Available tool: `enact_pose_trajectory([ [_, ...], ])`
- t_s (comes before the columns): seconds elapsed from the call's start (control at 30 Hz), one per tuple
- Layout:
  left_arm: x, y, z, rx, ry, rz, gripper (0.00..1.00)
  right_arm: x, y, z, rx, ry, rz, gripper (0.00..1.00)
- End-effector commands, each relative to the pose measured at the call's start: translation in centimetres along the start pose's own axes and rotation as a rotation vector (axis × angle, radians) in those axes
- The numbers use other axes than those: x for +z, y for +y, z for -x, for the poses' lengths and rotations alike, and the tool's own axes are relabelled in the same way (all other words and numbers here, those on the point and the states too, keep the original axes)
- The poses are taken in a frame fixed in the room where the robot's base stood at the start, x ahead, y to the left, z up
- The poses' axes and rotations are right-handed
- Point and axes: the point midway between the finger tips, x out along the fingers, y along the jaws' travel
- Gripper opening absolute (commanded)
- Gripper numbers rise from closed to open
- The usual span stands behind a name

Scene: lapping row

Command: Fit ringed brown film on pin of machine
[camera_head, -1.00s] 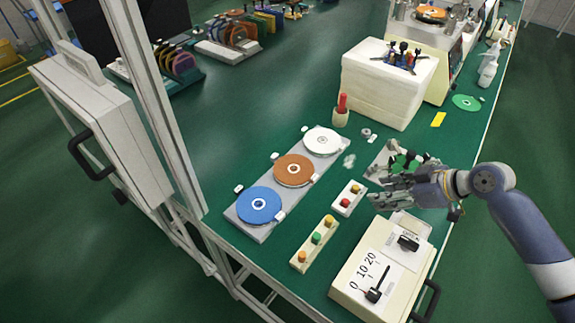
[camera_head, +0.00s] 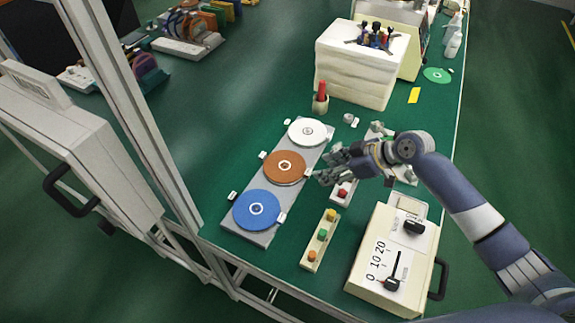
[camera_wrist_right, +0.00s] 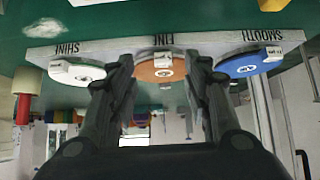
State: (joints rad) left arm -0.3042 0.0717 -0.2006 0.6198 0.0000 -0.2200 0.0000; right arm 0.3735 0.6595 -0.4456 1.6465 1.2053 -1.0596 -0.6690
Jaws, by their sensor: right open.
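The brown film (camera_head: 270,165), a round disc with a pale ring at its centre, lies on the middle place of a grey plate (camera_head: 257,236). My right gripper (camera_head: 325,174) is open and empty just right of it. In the right wrist view the brown film (camera_wrist_right: 148,74) shows between the spread fingers of my right gripper (camera_wrist_right: 162,75), beyond their tips. The cream machine (camera_head: 411,60) stands at the back right, its top cut off by the frame edge. I cannot see its pin. My left gripper is out of view.
A white disc (camera_head: 300,127) and a blue disc (camera_head: 245,212) flank the brown one. A button strip (camera_head: 314,250) and a lever box (camera_head: 368,262) stand near the front. A white block (camera_head: 335,75) and a red-topped holder (camera_head: 320,102) stand behind.

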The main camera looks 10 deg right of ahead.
Motion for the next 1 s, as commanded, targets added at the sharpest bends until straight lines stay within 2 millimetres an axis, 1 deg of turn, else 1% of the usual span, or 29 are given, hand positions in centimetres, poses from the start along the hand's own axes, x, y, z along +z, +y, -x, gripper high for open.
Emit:
enact_pose_trajectory([
  [0.03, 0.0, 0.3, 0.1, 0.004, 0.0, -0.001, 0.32, -0.1, 0.0, -0.2, 0.0, 0.0, 0.0, 0.45],
  [0.13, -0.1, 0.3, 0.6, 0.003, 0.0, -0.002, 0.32, -0.5, -0.2, -1.1, -0.002, 0.001, -0.001, 0.45],
  [0.27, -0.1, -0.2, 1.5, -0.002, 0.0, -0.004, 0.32, -1.1, -0.5, -3.0, -0.003, 0.001, -0.002, 0.45],
  [0.4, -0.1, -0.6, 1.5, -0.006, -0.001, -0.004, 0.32, -0.9, -0.4, -4.7, 0.0, -0.001, -0.002, 0.45],
  [0.53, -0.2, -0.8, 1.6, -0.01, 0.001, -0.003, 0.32, -0.8, -0.4, -5.4, 0.001, -0.001, 0.0, 0.45],
  [0.73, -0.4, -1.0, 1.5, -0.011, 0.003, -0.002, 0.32, -0.8, -0.4, -5.4, 0.001, -0.001, 0.001, 0.45],
  [0.77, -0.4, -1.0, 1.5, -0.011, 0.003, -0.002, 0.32, -0.8, -0.4, -5.4, 0.001, -0.001, 0.001, 0.38],
  [0.8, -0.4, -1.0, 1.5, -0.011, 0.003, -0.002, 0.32, -0.8, -0.4, -5.4, 0.001, -0.001, 0.001, 0.29],
  [0.87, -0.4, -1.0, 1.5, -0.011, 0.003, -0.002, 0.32, -0.8, -0.4, -5.4, 0.001, -0.002, 0.0, 0.16],
  [0.9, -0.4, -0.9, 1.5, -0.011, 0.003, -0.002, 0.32, -0.8, -0.4, -5.4, 0.001, -0.002, 0.0, 0.06],
  [0.93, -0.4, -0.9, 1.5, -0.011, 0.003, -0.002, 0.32, -0.8, -0.4, -5.4, 0.001, -0.002, 0.0, 0.01],
  [1.0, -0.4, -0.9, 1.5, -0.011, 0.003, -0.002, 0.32, -0.8, -0.4, -5.4, 0.001, -0.002, 0.0, 0.01],
])
